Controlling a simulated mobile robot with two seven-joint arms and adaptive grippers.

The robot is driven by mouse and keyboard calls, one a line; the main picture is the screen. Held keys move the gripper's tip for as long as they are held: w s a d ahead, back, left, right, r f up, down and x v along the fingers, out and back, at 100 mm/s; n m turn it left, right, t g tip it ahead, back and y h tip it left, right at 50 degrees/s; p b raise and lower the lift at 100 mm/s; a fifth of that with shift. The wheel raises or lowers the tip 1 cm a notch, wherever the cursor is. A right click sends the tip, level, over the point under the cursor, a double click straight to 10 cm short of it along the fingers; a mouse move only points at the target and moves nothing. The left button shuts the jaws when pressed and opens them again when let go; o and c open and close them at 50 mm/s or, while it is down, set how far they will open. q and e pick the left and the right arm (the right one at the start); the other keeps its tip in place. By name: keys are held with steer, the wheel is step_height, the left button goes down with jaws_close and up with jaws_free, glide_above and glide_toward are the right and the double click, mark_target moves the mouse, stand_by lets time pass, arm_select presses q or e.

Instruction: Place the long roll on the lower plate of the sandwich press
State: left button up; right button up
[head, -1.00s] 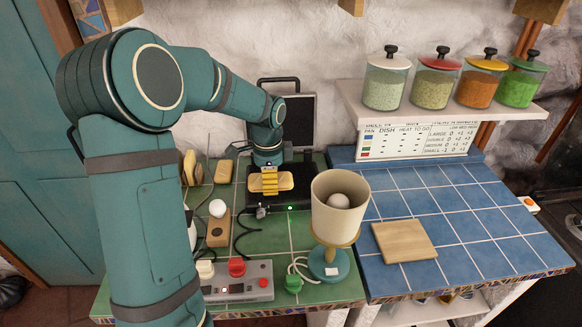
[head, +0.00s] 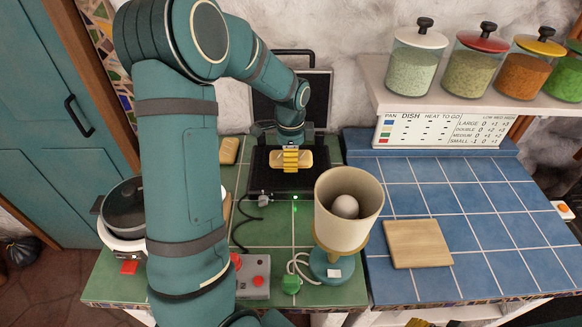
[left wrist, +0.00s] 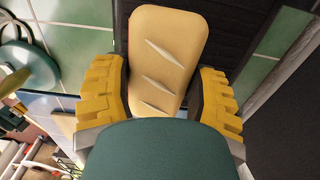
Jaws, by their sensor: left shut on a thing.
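The long roll (head: 307,158) is tan with slashes on its top. It lies level over the black lower plate (head: 262,182) of the open sandwich press, whose lid (head: 318,100) stands upright behind. My left gripper (head: 291,160), with yellow fingers, is shut on the roll across its middle. In the left wrist view the roll (left wrist: 165,50) sits between the two yellow finger pads (left wrist: 160,95). I cannot tell whether the roll's underside touches the plate. My right gripper is not in view.
A lamp with a cream shade (head: 345,215) stands just in front right of the press. A wooden board (head: 418,243) lies on the blue tiles. A grey switch box (head: 253,275) and a pot (head: 125,208) are at the front left. Glass jars (head: 415,62) stand on the shelf.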

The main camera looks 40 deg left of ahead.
arm_select(q)
steer(key=shift+w+f, duration=0.1)
steer(key=shift+f, duration=2.1)
steer(key=shift+r, duration=0.1)
steer(key=shift+b, duration=0.3)
steer(key=o, duration=0.7)
steer(key=shift+f, duration=0.2)
steer(key=shift+r, duration=0.15)
steer(key=shift+r, duration=0.25)
step_height(320, 180, up, 12)
steer(key=shift+f+p, duration=0.2)
steer(key=shift+p, duration=0.6)
